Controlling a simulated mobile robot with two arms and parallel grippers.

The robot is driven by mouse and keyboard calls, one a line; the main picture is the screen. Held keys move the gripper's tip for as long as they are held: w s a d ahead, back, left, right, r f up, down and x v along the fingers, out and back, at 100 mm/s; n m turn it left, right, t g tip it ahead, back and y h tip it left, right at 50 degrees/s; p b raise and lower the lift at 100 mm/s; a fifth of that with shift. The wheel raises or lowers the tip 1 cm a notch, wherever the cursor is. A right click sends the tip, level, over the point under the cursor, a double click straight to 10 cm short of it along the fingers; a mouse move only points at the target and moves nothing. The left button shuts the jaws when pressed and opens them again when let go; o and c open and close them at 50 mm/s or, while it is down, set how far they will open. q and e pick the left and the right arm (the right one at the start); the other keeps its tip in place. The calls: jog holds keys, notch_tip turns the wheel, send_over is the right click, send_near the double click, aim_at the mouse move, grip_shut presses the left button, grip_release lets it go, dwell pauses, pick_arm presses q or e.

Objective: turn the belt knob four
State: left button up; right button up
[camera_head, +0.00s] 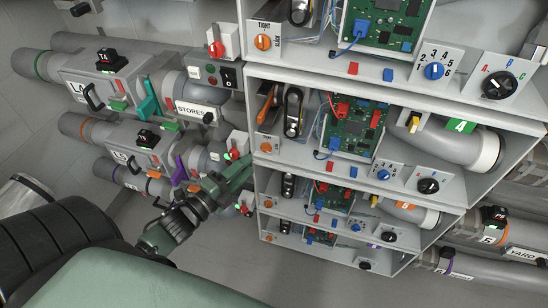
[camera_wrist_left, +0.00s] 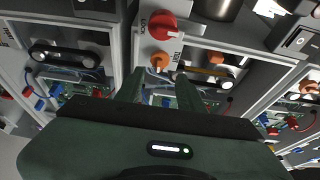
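The unit with the green 4 tag (camera_head: 461,126) is the second shelf from the top in the head view. Its small orange belt knob (camera_head: 266,147) sits on a pale plate at the shelf's left end. My left gripper (camera_head: 244,168) is just below and left of that knob. In the left wrist view, the two fingers of the gripper (camera_wrist_left: 160,84) are apart with nothing held between them. An orange knob (camera_wrist_left: 160,61) shows just beyond the fingertips, with a gap. A red LOCK knob (camera_wrist_left: 163,25) is above it. My right gripper is not in view.
Another orange knob (camera_head: 263,42), marked TIGHT and SLACK, is on the top shelf. A red knob (camera_head: 237,143) stands close left of belt knob four. Circuit boards (camera_head: 353,128) and a black dial (camera_head: 428,186) lie to the right. Labelled tubes (camera_head: 195,108) run on the left.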

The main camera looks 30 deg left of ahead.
aim_at(264, 151)
pick_arm(q)
jog(key=w, duration=0.5)
jog(key=w+d+p, duration=0.1)
jog(key=w, duration=0.1)
jog(key=shift+w, duration=0.2)
jog(key=shift+f, duration=0.1)
grip_shut()
